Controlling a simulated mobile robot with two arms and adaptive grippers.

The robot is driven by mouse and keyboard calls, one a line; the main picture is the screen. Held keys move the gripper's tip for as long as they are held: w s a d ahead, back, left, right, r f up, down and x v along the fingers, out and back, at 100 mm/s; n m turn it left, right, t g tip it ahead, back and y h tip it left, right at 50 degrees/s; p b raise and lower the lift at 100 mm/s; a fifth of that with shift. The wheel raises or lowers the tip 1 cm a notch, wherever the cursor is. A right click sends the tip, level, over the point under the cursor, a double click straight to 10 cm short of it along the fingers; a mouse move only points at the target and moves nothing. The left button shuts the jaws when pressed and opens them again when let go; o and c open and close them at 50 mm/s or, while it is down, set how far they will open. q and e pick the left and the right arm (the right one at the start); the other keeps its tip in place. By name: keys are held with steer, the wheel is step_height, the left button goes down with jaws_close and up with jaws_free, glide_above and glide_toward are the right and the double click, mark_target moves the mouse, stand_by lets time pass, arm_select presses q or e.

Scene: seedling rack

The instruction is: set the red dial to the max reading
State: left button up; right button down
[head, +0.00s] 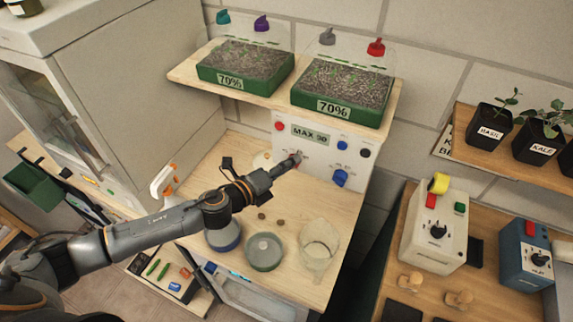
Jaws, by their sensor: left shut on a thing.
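The white control panel (318,162) stands under the seedling shelf and carries a "MAX 30" display (310,134). The red dial (298,157) is at the lower left of the panel, mostly hidden by my left gripper, with only a bit of red showing. My left gripper (291,163) reaches in from the left and is shut on the red dial. The dial's pointer and its scale are too covered and small to read. My right gripper is not in view.
A blue knob (340,178) sits right of the dial, with a red button (279,126) above left. Two seedling trays stand on the shelf above. A clear beaker (318,245), a green-grey bowl (264,251) and a spray bottle (164,182) stand on the bench near my arm.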

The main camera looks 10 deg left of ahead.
arm_select(q)
steer(key=o, duration=1.1)
steer(key=shift+o, duration=0.2)
steer(key=v, duration=1.2)
steer(key=shift+d, duration=0.1)
